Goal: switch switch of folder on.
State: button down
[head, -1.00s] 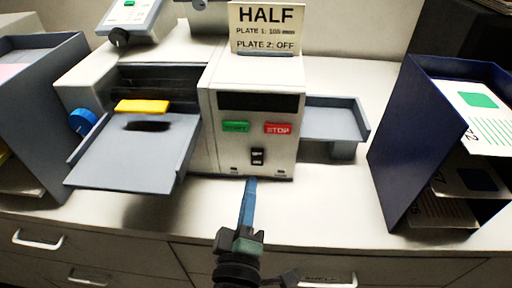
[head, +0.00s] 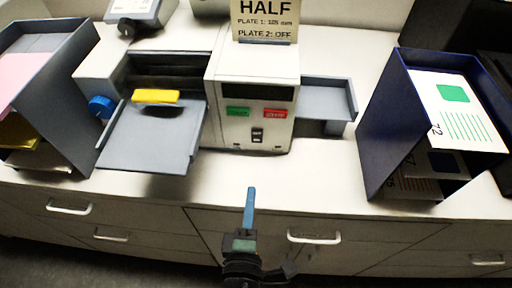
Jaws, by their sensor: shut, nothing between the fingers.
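The folder (head: 252,75) is a grey-white machine on the counter in the head view. Its front panel has a dark display, a green button (head: 238,112), a red STOP button (head: 275,114) and a small black rocker switch (head: 257,135) below them. The rocker's position is too small to tell. My gripper (head: 250,192) is shut and empty, its blue fingers pointing up the picture. It appears in front of and below the folder, apart from the switch.
A grey feed tray (head: 150,145) with a yellow piece (head: 156,96) juts out left of the panel, and an output tray (head: 325,100) right. A navy rack (head: 385,140) with printed sheets stands right, a grey rack (head: 70,85) left. Drawers with handles (head: 314,237) line the counter front.

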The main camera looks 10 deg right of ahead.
aim_at(257, 142)
jog(key=shift+w, duration=0.15)
jog(key=p+x, duration=0.2)
jog(key=x, duration=1.1)
jog(key=shift+w+d+p, duration=0.2)
jog(key=shift+w+p, duration=0.1)
jog(key=shift+w, duration=0.1)
jog(key=shift+f, duration=0.1)
jog(key=b, duration=0.3)
jog(key=shift+w+f, duration=0.15)
jog(key=shift+f, duration=0.2)
jog(key=shift+r+p, duration=0.4)
jog(key=shift+f, duration=0.1)
